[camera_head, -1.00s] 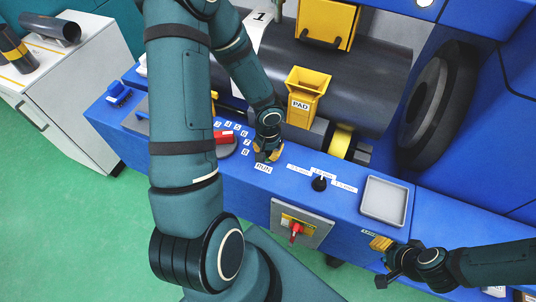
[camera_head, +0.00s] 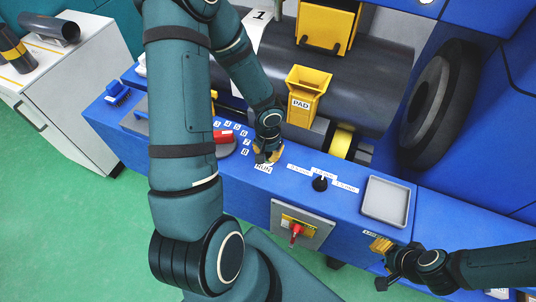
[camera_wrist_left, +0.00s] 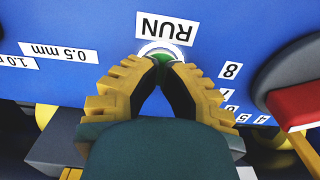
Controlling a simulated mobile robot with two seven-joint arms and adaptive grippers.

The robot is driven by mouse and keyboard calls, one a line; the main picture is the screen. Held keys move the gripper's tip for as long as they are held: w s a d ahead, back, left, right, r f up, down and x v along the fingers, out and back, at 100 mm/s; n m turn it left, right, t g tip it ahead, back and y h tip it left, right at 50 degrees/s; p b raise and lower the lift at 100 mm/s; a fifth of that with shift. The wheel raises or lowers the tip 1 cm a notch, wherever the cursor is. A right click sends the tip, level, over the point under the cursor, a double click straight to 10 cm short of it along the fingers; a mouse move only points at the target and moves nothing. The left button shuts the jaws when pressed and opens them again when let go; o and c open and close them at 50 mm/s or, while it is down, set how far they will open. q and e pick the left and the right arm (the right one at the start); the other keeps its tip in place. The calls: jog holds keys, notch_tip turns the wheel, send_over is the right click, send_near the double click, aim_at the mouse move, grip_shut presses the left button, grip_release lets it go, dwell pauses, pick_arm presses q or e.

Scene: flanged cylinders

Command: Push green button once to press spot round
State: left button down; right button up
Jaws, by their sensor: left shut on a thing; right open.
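The green button (camera_wrist_left: 161,57), in a pale ring beside the RUN label (camera_wrist_left: 164,28), shows in the left wrist view between my left fingertips. My left gripper (camera_wrist_left: 161,66) is narrowed to a small gap, its tips at the button. In the head view my left gripper (camera_head: 267,157) points down at the blue panel just behind the RUN label (camera_head: 264,169), and its fingers hide the button. My right gripper (camera_head: 383,262) is open and empty at the lower right, by the panel's front edge.
A black knob (camera_head: 320,184) with thickness labels and a grey tray (camera_head: 385,201) sit right of the button. A red handle (camera_head: 223,137) is to the left. A red switch (camera_head: 296,230) is on the front face. A yellow PAD holder (camera_head: 306,92) stands behind.

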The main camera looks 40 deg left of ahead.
pick_arm(q)
jog(key=shift+r+p, duration=2.15)
jog(key=shift+r, duration=0.7)
jog(key=shift+f, duration=0.1)
